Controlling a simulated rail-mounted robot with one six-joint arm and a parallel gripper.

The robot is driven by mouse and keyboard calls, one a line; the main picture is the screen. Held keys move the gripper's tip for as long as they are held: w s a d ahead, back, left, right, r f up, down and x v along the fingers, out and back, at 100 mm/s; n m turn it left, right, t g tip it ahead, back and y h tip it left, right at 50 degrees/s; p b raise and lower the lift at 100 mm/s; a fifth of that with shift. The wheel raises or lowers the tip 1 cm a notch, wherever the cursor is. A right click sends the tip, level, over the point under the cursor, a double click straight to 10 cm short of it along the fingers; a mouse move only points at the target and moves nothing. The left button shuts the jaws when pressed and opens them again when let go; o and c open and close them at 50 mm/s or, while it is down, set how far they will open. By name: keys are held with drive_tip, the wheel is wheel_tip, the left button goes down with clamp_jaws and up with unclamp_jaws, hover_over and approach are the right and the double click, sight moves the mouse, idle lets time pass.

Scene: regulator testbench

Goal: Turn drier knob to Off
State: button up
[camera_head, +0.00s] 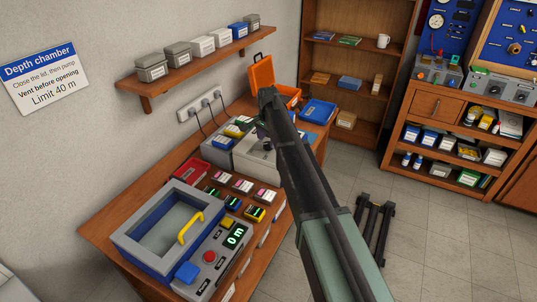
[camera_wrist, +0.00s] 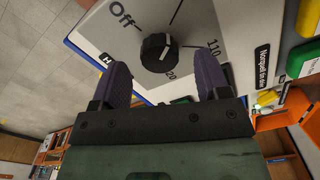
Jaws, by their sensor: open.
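The drier knob (camera_wrist: 158,53) is a round black knob on a pale panel in the wrist view. A white mark shows on it, but I cannot tell exactly which setting it points to. The word "Off" (camera_wrist: 122,14) is printed to the knob's upper left, and "110" (camera_wrist: 213,47) is to its right. My gripper (camera_wrist: 162,62) is open, with one purple finger on each side of the knob and no visible contact. In the head view the pale drier box (camera_head: 254,158) is partly hidden behind my arm, and the knob is hard to make out.
The depth chamber (camera_head: 165,230) with a yellow handle stands at the front of the bench. Several small boxes (camera_head: 243,186) lie between it and the drier. An orange open case (camera_head: 262,74) and a blue tray (camera_head: 318,111) are behind. A wall shelf (camera_head: 200,62) hangs above.

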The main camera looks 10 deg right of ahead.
wheel_tip(320, 180, down, 2)
drive_tip(key=shift+f+b, duration=0.1)
drive_tip(key=shift+b, duration=0.3)
drive_tip(key=c, duration=0.9)
drive_tip(key=shift+n, duration=0.4)
drive_tip(key=n, duration=1.3)
